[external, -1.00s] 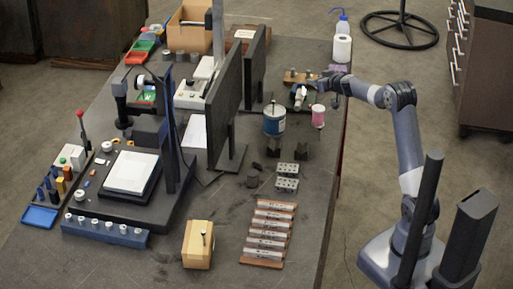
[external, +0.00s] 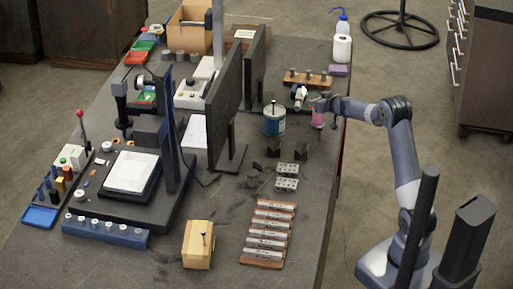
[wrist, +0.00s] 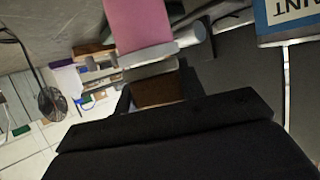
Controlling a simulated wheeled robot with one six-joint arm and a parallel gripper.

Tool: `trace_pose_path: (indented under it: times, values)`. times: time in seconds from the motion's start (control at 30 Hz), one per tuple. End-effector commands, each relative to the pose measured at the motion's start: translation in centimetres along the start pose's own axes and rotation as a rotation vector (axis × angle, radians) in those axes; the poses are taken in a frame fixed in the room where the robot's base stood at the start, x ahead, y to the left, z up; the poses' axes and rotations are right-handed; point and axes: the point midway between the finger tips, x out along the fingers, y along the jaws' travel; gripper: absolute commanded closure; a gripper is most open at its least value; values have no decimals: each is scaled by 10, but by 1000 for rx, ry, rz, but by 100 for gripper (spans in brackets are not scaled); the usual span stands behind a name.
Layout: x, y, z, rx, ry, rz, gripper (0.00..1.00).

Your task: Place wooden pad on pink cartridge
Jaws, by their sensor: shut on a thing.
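The pink cartridge (external: 317,118) stands on the bench near its right edge, right of the blue and white can (external: 274,121). It also shows as a pink body with a pale end in the wrist view (wrist: 138,24). My gripper (external: 321,102) is at the cartridge's upper part in the external view and partly covers it. In the wrist view, my gripper (wrist: 158,95) is shut on the brown wooden pad (wrist: 158,92), which lies between the dark fingers. The pad appears close to the cartridge's pale end. I cannot tell whether they touch.
A wooden rack with several pegs (external: 307,77) stands behind the cartridge. Dark blocks (external: 302,149) and grey perforated blocks (external: 287,177) lie in front.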

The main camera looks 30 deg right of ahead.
Motion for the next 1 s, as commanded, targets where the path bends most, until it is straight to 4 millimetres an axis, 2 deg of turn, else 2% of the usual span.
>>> trace_pose_path:
  times: [0.27,0.3,0.53,0.87,1.0]
  values:
    - [2,0,4,0,0,0,85]
    - [1,0,2,0,0,0,59]
    - [1,0,2,0,0,0,41]
    - [0,0,-1,1,0,0,41]
    - [-10,0,0,0,1,1,41]
